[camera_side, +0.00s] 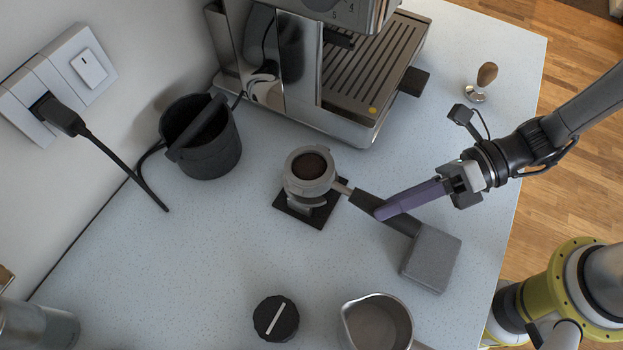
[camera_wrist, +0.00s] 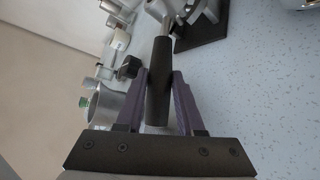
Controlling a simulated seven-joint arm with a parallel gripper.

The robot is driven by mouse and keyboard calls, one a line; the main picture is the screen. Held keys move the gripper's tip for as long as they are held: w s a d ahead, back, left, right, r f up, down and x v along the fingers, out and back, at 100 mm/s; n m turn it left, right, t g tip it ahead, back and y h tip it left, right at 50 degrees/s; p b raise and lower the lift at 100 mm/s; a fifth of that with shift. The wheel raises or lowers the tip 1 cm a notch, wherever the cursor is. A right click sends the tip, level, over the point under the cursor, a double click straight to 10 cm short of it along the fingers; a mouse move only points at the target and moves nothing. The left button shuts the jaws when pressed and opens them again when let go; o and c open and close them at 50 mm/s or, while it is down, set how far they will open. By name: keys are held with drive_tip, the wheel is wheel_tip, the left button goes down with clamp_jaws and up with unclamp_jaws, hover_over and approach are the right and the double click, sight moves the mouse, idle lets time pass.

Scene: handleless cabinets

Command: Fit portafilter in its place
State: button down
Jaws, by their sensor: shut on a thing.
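The portafilter (camera_side: 309,172) has a metal basket filled with dark coffee grounds. It sits on a small black stand (camera_side: 301,211), and its black handle (camera_side: 398,219) points to the lower right toward a grey block. My gripper (camera_side: 383,212) reaches in from the right with its purple fingers at the handle. In the wrist view the black handle (camera_wrist: 158,88) lies between the two purple fingers, and my gripper (camera_wrist: 161,76) is shut on it. The espresso machine (camera_side: 293,75) stands at the back; its coffee outlet area is mostly cut off by the top edge.
The grey block (camera_side: 434,258) stands by the handle's end. A black knock bin (camera_side: 212,153) is at left, a tamper (camera_side: 484,80) at upper right. A black round knob-like piece (camera_side: 276,318) and a metal jug (camera_side: 376,326) are in front. Counter between stand and machine is clear.

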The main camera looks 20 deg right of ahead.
drive_tip(key=shift+f, duration=0.25)
idle(0.6)
drive_tip(key=c, duration=0.6)
unclamp_jaws()
drive_tip(key=shift+o, duration=1.2)
drive_tip(key=shift+f, duration=0.2)
drive_tip(key=o, duration=0.4)
drive_tip(key=shift+c, duration=0.2)
drive_tip(key=shift+v, duration=4.55)
